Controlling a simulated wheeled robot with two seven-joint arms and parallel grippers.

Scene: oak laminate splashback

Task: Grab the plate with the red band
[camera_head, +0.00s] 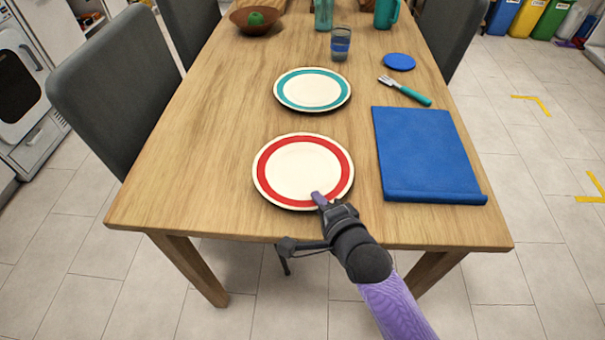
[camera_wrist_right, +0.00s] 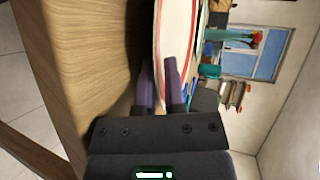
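The plate with the red band (camera_head: 275,180) lies near the table's front edge, cream with a broad red ring. My right gripper (camera_head: 320,198) is at its near rim, with one purple finger over the top. In the right wrist view the plate (camera_wrist_right: 178,25) stands edge-on, and its rim runs between the two purple fingers (camera_wrist_right: 160,75). The fingers are close together on either side of the rim and look shut on it. The lower finger is hidden under the plate in the head view. My left gripper is not in view.
A plate with a teal band (camera_head: 312,106) lies just behind. A blue mat (camera_head: 425,150) is at right, with a teal-handled fork (camera_head: 411,94), a blue coaster (camera_head: 399,62) and a glass (camera_head: 340,44) beyond. The table (camera_head: 190,150) is clear at left.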

